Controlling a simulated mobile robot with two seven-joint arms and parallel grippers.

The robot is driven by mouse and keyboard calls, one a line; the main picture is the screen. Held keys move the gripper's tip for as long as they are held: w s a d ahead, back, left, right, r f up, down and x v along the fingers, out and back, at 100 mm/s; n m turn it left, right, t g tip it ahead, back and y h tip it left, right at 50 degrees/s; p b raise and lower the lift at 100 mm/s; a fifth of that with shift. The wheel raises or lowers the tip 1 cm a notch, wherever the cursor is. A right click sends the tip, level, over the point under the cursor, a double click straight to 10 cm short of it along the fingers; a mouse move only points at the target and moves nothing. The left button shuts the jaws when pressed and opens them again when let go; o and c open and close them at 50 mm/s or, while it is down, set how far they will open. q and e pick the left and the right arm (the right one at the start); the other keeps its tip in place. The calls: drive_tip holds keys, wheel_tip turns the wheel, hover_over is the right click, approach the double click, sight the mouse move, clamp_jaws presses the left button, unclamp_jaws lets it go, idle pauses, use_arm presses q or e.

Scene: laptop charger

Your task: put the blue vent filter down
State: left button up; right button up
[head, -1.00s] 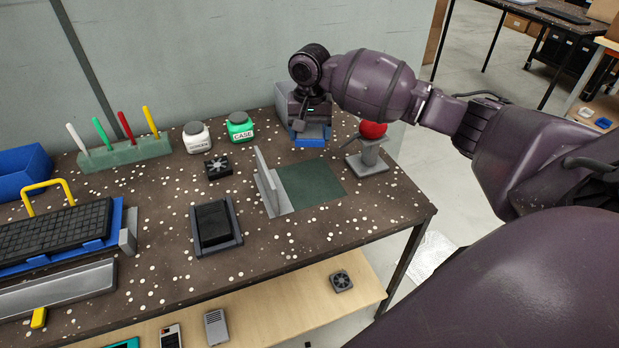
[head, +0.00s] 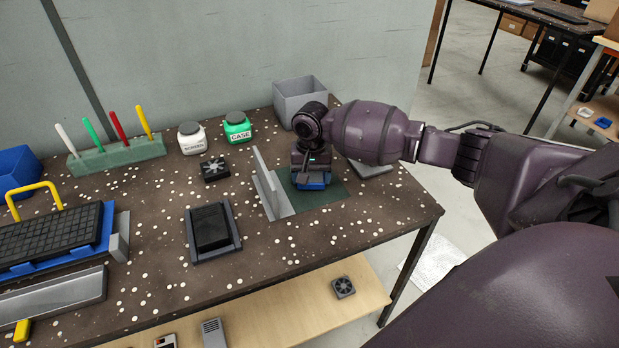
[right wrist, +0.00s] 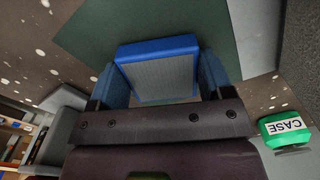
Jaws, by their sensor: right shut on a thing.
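The blue vent filter (head: 311,184) is held in my right gripper (head: 311,176), over the dark green patch (head: 325,193) on the speckled table. In the right wrist view, the filter (right wrist: 158,68) has a blue rim and a grey ribbed face, and it sits between both fingers of the right gripper (right wrist: 165,85). The green patch (right wrist: 130,28) lies beyond it. I cannot tell whether the filter touches the patch. My left gripper is not in view.
A grey upright bracket (head: 268,185) stands just left of the patch. A grey bin (head: 300,98) stands behind the gripper. A grey stand (head: 372,168), partly hidden by my arm, is to the right.

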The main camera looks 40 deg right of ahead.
drive_tip(key=shift+f, duration=0.35)
drive_tip(key=shift+r, duration=0.1)
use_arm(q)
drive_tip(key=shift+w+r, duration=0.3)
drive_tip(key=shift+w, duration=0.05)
use_arm(e)
drive_tip(key=o, duration=0.8)
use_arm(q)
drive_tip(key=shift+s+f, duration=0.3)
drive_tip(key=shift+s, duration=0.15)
use_arm(e)
drive_tip(key=shift+o, duration=0.5)
